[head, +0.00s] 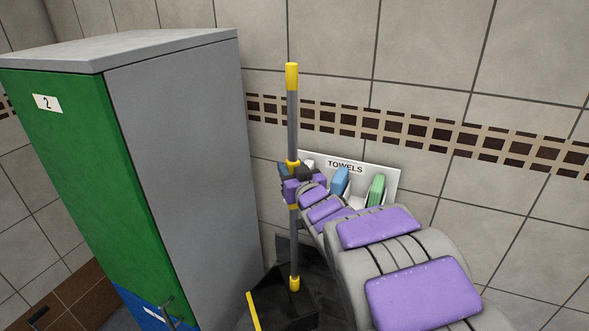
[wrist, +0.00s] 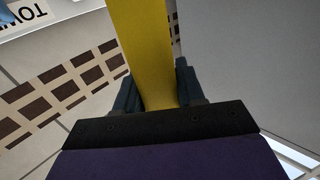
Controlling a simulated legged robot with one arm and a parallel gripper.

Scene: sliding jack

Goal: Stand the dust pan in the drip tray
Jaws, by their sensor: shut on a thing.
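The dust pan (head: 272,302) is black with a yellow front lip and a tall upright grey handle with yellow bands and a yellow top. My gripper (head: 291,178) is shut on the yellow band around the middle of that handle. The wrist view shows the yellow handle (wrist: 145,50) between the two dark fingers of my gripper (wrist: 155,88). The pan hangs low beside the grey locker side, partly hidden by my arm and cut by the bottom edge. Whether it touches anything below cannot be told. I cannot make out the drip tray for certain.
A locker (head: 185,160) with a green door marked 2 and a blue door below stands at the left. A white towel rack (head: 390,172) with blue and green towels is on the tiled wall behind my arm. A brown tiled patch (head: 75,290) lies lower left.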

